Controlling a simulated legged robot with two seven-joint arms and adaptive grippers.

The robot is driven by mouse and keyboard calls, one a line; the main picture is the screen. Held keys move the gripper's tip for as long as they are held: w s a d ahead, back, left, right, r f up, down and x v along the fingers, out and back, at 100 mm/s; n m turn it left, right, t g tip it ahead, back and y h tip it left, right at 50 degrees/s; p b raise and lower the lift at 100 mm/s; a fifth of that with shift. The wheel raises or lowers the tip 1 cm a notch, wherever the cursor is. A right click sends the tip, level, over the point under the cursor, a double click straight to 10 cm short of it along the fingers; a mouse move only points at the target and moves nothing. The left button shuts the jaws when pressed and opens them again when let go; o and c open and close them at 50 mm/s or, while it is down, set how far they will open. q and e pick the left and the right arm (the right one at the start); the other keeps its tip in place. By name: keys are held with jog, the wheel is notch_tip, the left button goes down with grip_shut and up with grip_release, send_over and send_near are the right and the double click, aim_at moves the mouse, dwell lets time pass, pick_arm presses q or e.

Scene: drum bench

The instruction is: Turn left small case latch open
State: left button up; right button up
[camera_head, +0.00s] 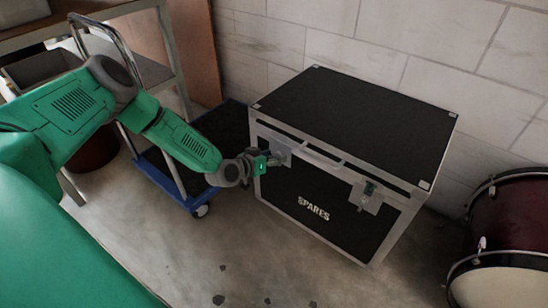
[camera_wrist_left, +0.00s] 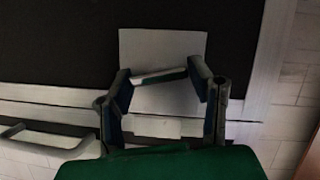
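The black case with silver edges and the word SPARES (camera_head: 314,208) stands closed on the floor. Its left latch plate (camera_head: 281,148) is on the front face, partly hidden by my left gripper (camera_head: 273,160). In the left wrist view, the latch's pale plate (camera_wrist_left: 163,45) lies beyond my left gripper (camera_wrist_left: 160,76). A thin, slightly tilted latch bar (camera_wrist_left: 158,77) with a greenish edge spans the gap between the two fingertips, which appear to hold its ends. The right latch (camera_head: 368,194) is uncovered. My right gripper is not in view.
A blue-edged dolly (camera_head: 172,195) stands left of the case, below my left arm. A metal-framed bench (camera_head: 150,65) is behind it. A dark red drum (camera_head: 505,225) stands at the right. The pale block wall (camera_head: 400,40) is close behind the case.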

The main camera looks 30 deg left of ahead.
pick_arm(q)
jog(key=c, duration=0.4)
jog(key=shift+d+r+m+y+p, duration=0.25)
jog(key=shift+m+p, duration=0.25)
jog(key=shift+p, duration=0.65)
jog(key=shift+c, duration=0.2)
jog(key=shift+a+f+m+y+p, duration=0.15)
jog(key=shift+f+m+y+p, duration=0.1)
jog(key=shift+m+y+p, duration=0.25)
jog(key=o, duration=1.2)
jog(key=shift+c, duration=0.2)
jog(key=shift+s, duration=0.1)
jog(key=v, duration=1.1)
jog(key=shift+s+a, duration=0.2)
jog(key=shift+s, duration=0.2)
